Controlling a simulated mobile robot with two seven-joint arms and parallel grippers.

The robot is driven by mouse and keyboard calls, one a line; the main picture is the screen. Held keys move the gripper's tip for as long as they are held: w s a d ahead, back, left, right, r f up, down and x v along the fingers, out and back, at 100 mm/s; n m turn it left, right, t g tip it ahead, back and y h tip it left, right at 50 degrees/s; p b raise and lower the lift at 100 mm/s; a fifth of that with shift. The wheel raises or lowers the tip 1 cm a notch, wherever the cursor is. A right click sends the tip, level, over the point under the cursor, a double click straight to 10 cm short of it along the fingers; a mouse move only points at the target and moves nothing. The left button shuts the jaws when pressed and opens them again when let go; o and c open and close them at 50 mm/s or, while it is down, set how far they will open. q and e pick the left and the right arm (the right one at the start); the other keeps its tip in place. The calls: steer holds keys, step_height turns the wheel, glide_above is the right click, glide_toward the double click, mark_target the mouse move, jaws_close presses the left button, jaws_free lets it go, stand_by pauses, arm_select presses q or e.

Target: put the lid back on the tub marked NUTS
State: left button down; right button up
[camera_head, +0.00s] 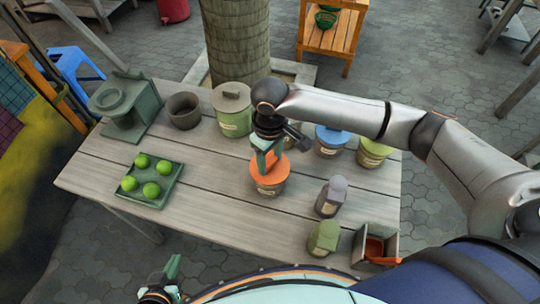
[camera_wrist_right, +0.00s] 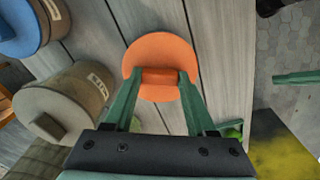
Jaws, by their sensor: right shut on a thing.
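An orange lid (camera_head: 270,168) with a raised handle lies over a tub (camera_head: 270,188) near the middle of the table. The tub has a pale label, too small to read. My right gripper (camera_head: 268,152) points down from above and is shut on the lid's handle. In the right wrist view the orange lid (camera_wrist_right: 160,50) sits between the green fingers, with its handle pinched. The lid hides the tub's rim, so I cannot tell whether it is seated or just above. My left gripper (camera_head: 172,268) is at the bottom left, off the table; its jaw opening is unclear.
A large tub with a grey lid (camera_head: 232,106), a blue-lidded tub (camera_head: 331,139) and a yellow-green-lidded tub (camera_head: 375,150) stand behind. A tray (camera_head: 164,198) holds several green balls at left. Grey (camera_head: 331,194) and green (camera_head: 323,238) containers stand at front right, near an open box (camera_head: 360,246).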

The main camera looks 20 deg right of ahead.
steer(key=shift+p, duration=0.65)
stand_by(0.6)
stand_by(0.3)
steer(key=o, duration=1.6)
steer(key=shift+c, duration=0.2)
steer(key=shift+r, duration=3.45)
jaws_close()
